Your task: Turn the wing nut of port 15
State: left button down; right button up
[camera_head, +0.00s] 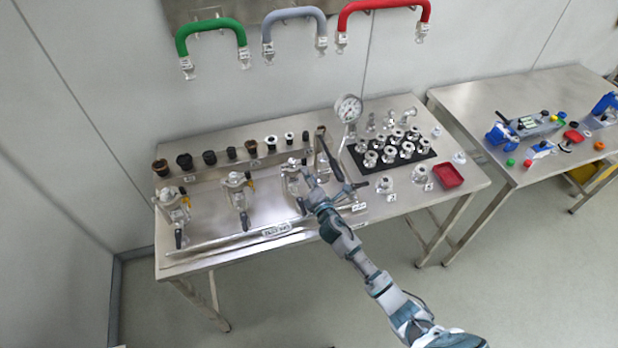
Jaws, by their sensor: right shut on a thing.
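Three clamped ports stand in a row on the left part of the steel table: a left one (172,204), a middle one (237,190) and a right one (290,176). Each has a metal clamp, and their number labels are too small to read. My right gripper (308,187) reaches in from the lower right to the right-hand port. It is shut on a small part at the right side of that port's clamp, which appears to be its wing nut. The fingers mostly hide this part. My left gripper is not in view.
A pressure gauge (348,108) stands behind my right gripper, with a black-handled tool (330,160) near it. A black mat (392,152) with metal fittings and a red tray (447,176) lie to the right. Dark and white plugs line the back shelf (225,168).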

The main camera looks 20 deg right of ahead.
jog(key=shift+f, duration=0.15)
dwell(0.4)
jog(key=o, duration=1.2)
jog(key=shift+d, duration=0.1)
jog(key=shift+c, duration=0.2)
jog(key=s, duration=1.2)
jog(key=shift+d, duration=0.45)
jog(key=shift+f+m, duration=0.1)
jog(key=shift+m, duration=0.2)
